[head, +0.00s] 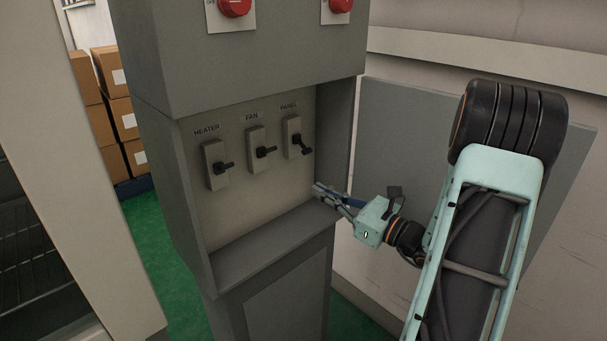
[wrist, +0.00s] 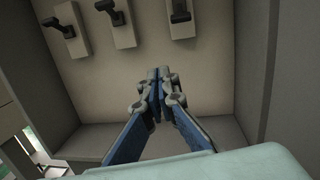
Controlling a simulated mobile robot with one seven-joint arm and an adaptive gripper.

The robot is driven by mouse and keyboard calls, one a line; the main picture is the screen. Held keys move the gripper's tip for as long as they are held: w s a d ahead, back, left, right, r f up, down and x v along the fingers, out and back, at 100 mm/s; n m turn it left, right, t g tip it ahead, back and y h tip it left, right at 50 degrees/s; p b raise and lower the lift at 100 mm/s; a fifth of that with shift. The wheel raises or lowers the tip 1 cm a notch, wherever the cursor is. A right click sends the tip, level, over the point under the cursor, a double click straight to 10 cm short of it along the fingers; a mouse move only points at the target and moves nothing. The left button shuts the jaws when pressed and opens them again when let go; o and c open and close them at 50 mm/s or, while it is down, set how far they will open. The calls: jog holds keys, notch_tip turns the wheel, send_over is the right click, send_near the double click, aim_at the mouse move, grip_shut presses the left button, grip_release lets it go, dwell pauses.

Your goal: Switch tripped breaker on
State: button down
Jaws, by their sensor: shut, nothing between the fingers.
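Three breakers sit in a row on the recessed back wall of the grey cabinet: heater (head: 215,165), fan (head: 257,149) and a right-hand one (head: 293,137) whose label looks like "PANEL". The heater and fan levers stick out roughly level; the right-hand lever is tilted downward. The wrist view shows their lower parts along the top: heater (wrist: 66,26), fan (wrist: 117,20) and the right-hand one (wrist: 180,18). My gripper (head: 320,190) is at the recess's right opening, below the right-hand breaker and apart from it. In the wrist view its fingers (wrist: 160,84) are together and empty.
The recess has a sloped bottom ledge (head: 265,245) and a right side wall (head: 335,130). Red knobs (head: 234,7) (head: 340,5) are on the upper cabinet face. An open grey door panel (head: 400,130) stands behind my arm. Boxes (head: 105,120) are stacked at the left.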

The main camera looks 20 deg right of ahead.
aim_at(303, 146)
jog(key=d+m+t+h, duration=0.1)
jog(key=d+f+m+t+h+b, duration=0.1)
jog(key=d, duration=0.1)
jog(key=shift+w+m, duration=0.2)
jog(key=shift+m, duration=0.1)
jog(key=w+a+r, duration=0.1)
jog(key=w, duration=0.1)
jog(key=w+a+r+b, duration=0.1)
jog(key=w, duration=0.2)
jog(key=w+a+r+b, duration=0.1)
jog(key=w+r, duration=0.1)
jog(key=w, duration=0.1)
jog(key=shift+s+d+r, duration=0.15)
jog(key=shift+s+r, duration=0.2)
jog(key=shift+r, duration=0.25)
jog(key=shift+r, duration=0.1)
